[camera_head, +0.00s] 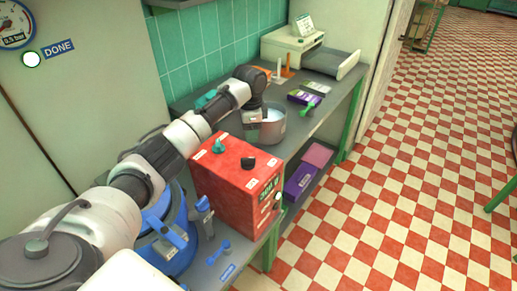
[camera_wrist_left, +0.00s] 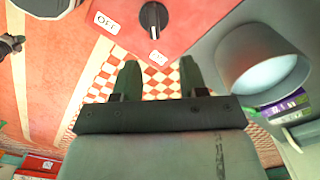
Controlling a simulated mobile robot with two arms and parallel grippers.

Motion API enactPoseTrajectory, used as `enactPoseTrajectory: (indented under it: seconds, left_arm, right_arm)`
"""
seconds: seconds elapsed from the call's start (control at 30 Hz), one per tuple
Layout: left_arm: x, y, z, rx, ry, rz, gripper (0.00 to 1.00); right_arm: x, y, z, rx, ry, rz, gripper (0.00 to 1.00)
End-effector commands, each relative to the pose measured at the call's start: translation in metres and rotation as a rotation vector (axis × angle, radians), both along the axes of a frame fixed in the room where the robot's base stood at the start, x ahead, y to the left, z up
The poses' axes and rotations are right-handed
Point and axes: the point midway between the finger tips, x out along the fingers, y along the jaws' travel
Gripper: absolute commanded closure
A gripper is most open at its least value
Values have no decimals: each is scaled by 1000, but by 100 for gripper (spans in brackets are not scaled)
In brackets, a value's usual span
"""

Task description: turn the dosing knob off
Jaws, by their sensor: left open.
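The red box (camera_head: 238,180) stands on the counter with a black knob (camera_head: 248,162) and a teal knob (camera_head: 218,146) on top. I cannot tell from a label which is the dosing knob. In the left wrist view the black knob (camera_wrist_left: 153,18) shows at the top, its white line roughly upright in the picture. An "OFF" label (camera_wrist_left: 106,22) lies to its left and another label (camera_wrist_left: 156,58) below it. My left gripper (camera_wrist_left: 158,78) is open and empty, apart from the knob. In the head view it (camera_head: 252,122) hangs beyond the box, its fingertips hidden. My right gripper is not seen.
A grey metal pot (camera_head: 272,128) stands close by the left gripper, behind the box. Purple and dark packs (camera_head: 303,97) and a cream scale (camera_head: 292,42) lie farther along the counter. Checkered floor is at right.

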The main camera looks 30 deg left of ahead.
Motion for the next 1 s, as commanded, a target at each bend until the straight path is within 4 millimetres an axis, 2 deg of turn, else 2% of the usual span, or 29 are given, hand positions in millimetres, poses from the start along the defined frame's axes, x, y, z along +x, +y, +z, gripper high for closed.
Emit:
enactPoseTrajectory:
  seconds: [0.17,0.33,0.47,0.7,1.0]
  left_arm:
    - [-1,0,-22,0,4,0,57]
    - [-2,-1,-55,1,3,1,57]
    - [-2,0,-78,1,3,1,57]
    - [-2,0,-103,2,1,0,57]
    - [-1,0,-106,1,0,0,57]
  right_arm:
    - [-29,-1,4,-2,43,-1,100]
    - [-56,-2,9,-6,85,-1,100]
    - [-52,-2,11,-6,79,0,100]
    - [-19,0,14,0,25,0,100]
    - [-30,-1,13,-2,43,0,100]
